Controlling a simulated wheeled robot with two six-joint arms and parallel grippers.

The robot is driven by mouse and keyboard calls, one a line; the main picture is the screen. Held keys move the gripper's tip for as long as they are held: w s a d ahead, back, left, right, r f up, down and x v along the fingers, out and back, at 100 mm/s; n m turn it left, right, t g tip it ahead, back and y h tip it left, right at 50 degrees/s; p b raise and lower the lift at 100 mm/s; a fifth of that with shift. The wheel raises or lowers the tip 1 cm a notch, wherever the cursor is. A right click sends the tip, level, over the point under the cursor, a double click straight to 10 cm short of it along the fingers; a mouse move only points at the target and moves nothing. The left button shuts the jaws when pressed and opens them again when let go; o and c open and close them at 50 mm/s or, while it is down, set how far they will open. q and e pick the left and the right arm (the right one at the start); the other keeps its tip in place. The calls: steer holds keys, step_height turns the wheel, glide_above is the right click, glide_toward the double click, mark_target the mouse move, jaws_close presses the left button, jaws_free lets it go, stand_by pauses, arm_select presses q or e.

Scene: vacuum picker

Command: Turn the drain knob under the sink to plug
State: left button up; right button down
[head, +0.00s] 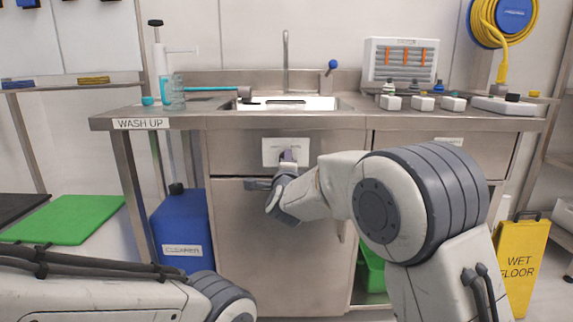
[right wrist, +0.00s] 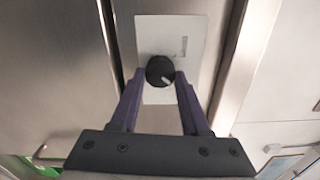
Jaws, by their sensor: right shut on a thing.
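The drain knob (right wrist: 158,67) is a round black knob with a white pointer mark. In the right wrist view the mark points to the lower right. The knob sits on a white plate (right wrist: 160,33) with a small dark marking at its upper right. In the head view the plate (head: 270,147) is on the steel front under the sink (head: 310,104). My right gripper (right wrist: 160,76) is shut on the knob, one finger on each side. In the head view my right gripper (head: 288,157) hides the knob. My left arm shows at the lower left; its gripper is out of view.
A cabinet door with a bar handle (head: 256,184) lies just below the plate. A blue cleaner canister (head: 182,235) stands left of the cabinet, and a yellow wet-floor sign (head: 521,255) stands at the right.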

steer(key=shift+c, duration=1.9)
jaws_free()
steer(key=s+p, duration=0.2)
steer(key=s, duration=0.8)
steer(key=shift+s, duration=0.3)
steer(key=shift+f, duration=0.1)
